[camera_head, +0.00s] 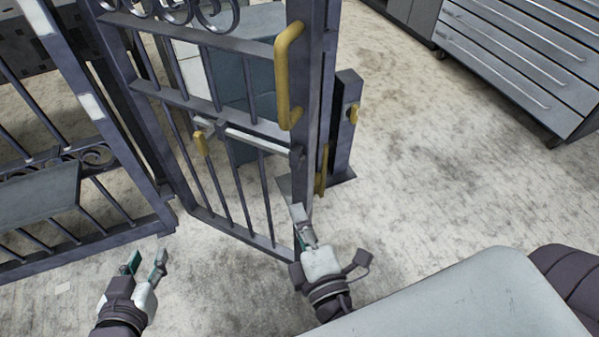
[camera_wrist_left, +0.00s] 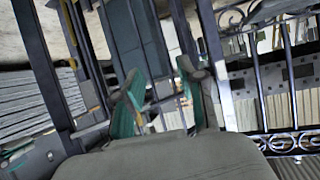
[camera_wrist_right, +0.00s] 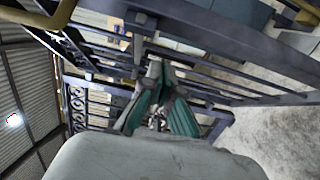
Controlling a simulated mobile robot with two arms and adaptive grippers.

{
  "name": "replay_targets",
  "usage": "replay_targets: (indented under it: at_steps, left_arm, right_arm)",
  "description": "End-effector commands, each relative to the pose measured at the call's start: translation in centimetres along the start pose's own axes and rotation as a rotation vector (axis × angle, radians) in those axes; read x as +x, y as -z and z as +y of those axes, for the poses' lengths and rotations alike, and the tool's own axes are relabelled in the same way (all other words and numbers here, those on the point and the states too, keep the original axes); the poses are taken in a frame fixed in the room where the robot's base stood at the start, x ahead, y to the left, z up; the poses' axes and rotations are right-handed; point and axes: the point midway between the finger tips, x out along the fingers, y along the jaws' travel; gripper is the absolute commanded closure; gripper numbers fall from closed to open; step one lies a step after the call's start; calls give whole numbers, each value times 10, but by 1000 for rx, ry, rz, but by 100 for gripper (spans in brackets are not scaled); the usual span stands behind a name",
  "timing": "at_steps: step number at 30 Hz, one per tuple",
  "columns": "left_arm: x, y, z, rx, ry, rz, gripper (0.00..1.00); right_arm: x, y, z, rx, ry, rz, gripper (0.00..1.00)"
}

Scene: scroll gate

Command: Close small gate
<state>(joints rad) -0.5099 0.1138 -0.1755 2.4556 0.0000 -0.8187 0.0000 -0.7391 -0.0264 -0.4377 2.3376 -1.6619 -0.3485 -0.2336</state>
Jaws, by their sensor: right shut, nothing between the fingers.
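The small gate (camera_head: 220,110) is a dark grey metal frame with bars and scrolls at its top. A yellow pull handle (camera_head: 287,75) is on its free-edge upright, which stands close to a short post (camera_head: 345,125) with a yellow fitting. I cannot tell whether the gate touches the post. My right gripper (camera_head: 300,222) is shut and empty, low beside the gate's free edge; contact is unclear. In the right wrist view its fingers (camera_wrist_right: 158,85) meet in front of the bars. My left gripper (camera_head: 147,262) is open and empty, left of the gate's bottom, over the floor.
A fixed dark fence panel (camera_head: 90,190) with scrolls stands at the left. A white latch bar (camera_head: 258,139) crosses the gate. Behind it is a blue-grey cabinet (camera_head: 232,75). A grey drawer unit (camera_head: 520,60) stands at the back right. The floor right of the post is clear.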

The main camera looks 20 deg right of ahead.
Motion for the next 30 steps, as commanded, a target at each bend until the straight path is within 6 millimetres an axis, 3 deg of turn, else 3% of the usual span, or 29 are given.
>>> replay_targets:
  at_steps: [8, 18, 24, 30]
  left_arm:
    - [-23, -54, -8, -3, 19, -317, 60]
    - [-70, -110, -16, -13, 39, -674, 60]
    - [-98, -123, -18, -19, 46, -816, 60]
    - [-98, -118, -18, -18, 45, -809, 60]
  right_arm:
    - [25, 0, 2, 2, 0, 0, 100]
    - [55, 0, 2, 2, -1, 0, 100]
    - [72, -16, 2, -1, 0, 2, 100]
    - [82, -27, 0, 1, 1, 2, 100]
